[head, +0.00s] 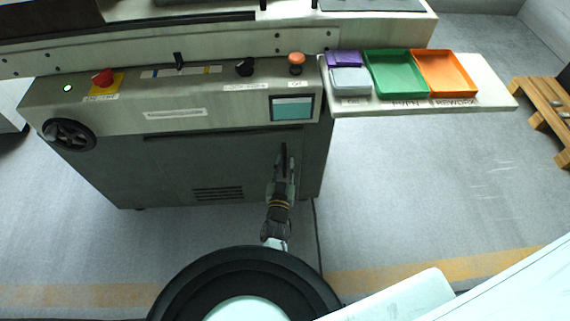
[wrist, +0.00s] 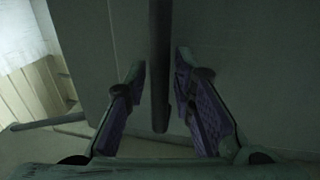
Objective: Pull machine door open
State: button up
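The machine door appears to be the dark grey front panel (head: 235,158) under the control strip in the head view; it looks shut. A dark vertical bar handle (head: 284,152) stands at its right part. In the wrist view the handle (wrist: 160,60) runs down between my two fingers. My gripper (head: 283,173) is at the handle, low in front of the machine. In the wrist view my gripper (wrist: 159,70) is open, with purple-padded fingers on either side of the bar and visible gaps. I see no clear contact. The handle's upper end is out of the wrist view.
Above the door are a red stop button (head: 102,77), an orange knob (head: 296,60) and a small screen (head: 292,108). A side shelf (head: 490,95) holds purple, grey, green (head: 392,72) and orange (head: 443,72) trays. A wooden pallet (head: 545,105) lies far right. The floor before the machine is clear.

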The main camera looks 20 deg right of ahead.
grip_shut()
dwell(0.4)
jog(key=shift+s, duration=0.1)
